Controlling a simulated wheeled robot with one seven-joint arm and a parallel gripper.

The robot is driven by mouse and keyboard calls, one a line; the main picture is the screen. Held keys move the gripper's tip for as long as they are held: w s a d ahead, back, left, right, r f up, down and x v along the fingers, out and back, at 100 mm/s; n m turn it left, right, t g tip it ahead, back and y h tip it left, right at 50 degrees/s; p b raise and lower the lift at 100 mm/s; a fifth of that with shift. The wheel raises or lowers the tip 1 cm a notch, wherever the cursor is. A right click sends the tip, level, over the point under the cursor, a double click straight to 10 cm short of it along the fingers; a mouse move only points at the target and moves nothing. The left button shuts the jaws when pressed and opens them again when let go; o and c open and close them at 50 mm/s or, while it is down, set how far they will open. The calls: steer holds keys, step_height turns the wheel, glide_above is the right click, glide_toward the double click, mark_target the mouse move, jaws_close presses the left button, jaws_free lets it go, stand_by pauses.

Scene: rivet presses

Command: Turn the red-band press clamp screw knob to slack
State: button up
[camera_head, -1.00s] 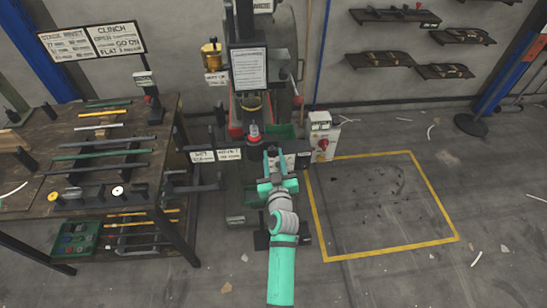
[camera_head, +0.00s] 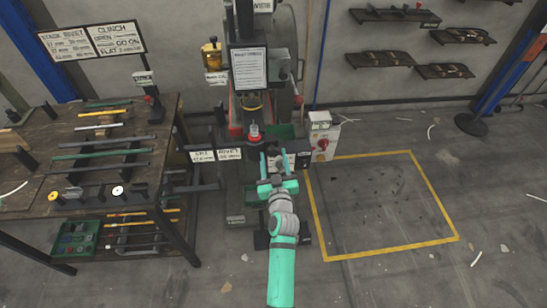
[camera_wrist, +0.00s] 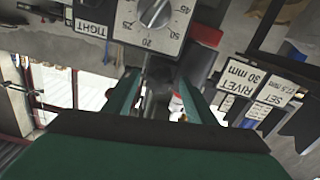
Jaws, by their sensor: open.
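The press (camera_head: 248,100) stands against the back wall, with red side parts and a red ring (camera_head: 254,139) low on its front. My gripper (camera_head: 273,158) is in front of the press, just below and right of that ring. In the wrist view my gripper (camera_wrist: 160,98) is open, its two green fingers on either side of a dark grey rounded part (camera_wrist: 158,82). This may be the clamp screw knob; contact cannot be told. Above it is a pale numbered dial (camera_wrist: 152,18), with a TIGHT label (camera_wrist: 92,29) to its left. No slack mark is readable.
RIVET and SET plates (camera_wrist: 255,82) are close on the right in the wrist view. A workbench (camera_head: 95,150) with rods stands left of the press. A grey box with a red knob (camera_head: 322,143) stands right. The yellow-outlined floor area (camera_head: 380,205) is mostly clear.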

steer(key=s, duration=1)
steer(key=shift+s+d, duration=0.15)
steer(key=shift+s, duration=0.05)
steer(key=s+a+f+m+g+h, duration=0.1)
steer(key=s+f, duration=0.2)
steer(key=s, duration=0.8)
steer(key=s+a+f+m+g, duration=0.1)
steer(key=s+f, duration=0.2)
steer(key=s, duration=0.8)
steer(key=s+a+r, duration=0.1)
steer(key=s+r, duration=0.2)
steer(key=s, duration=0.6)
steer(key=s+a+r, duration=0.2)
steer(key=s+r, duration=0.1)
steer(key=s, duration=0.6)
steer(key=shift+a+r+g, duration=0.15)
steer(key=shift+a+g, duration=0.05)
steer(key=shift+g, duration=0.1)
